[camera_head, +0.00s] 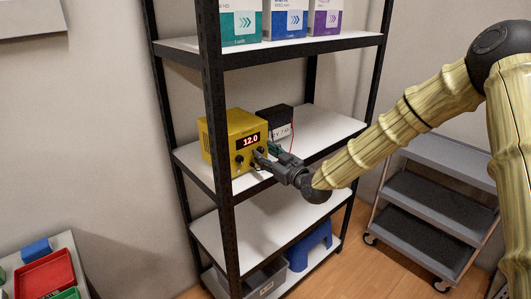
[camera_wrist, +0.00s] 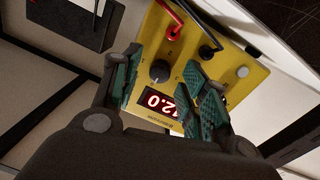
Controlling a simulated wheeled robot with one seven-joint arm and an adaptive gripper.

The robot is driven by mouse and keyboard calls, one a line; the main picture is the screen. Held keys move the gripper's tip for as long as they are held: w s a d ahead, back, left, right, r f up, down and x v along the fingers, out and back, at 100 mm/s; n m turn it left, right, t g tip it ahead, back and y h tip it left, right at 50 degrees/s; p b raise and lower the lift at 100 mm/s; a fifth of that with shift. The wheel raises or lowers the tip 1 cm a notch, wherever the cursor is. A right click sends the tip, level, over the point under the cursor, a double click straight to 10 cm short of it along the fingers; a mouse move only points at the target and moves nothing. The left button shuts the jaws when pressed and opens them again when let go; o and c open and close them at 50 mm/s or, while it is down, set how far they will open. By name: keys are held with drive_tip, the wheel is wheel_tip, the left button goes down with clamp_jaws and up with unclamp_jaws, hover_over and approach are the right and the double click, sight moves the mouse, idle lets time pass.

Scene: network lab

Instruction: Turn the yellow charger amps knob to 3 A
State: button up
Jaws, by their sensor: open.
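The yellow charger (camera_head: 220,139) stands on the middle shelf, its red display reading 12.0. It fills the middle of the wrist view (camera_wrist: 215,50), where it appears tilted. There a black knob (camera_wrist: 160,71) with a light pointer mark shows between my fingers in the picture. Any second knob is hidden behind the right-hand finger in that view. My gripper (camera_head: 263,156) is open, with its fingertips close to the charger's front panel; it also shows in the wrist view (camera_wrist: 163,62). I cannot tell whether it touches a knob. The amps scale is not readable.
A black battery (camera_head: 272,121) with a white label stands behind the charger at right. Red and black leads (camera_wrist: 172,24) plug into the panel. A black shelf post (camera_head: 215,120) rises just before the charger. A grey cart (camera_head: 430,205) stands at right.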

drive_tip(key=shift+w+a, duration=0.15)
drive_tip(key=shift+w, duration=0.05)
drive_tip(key=shift+c, duration=0.4)
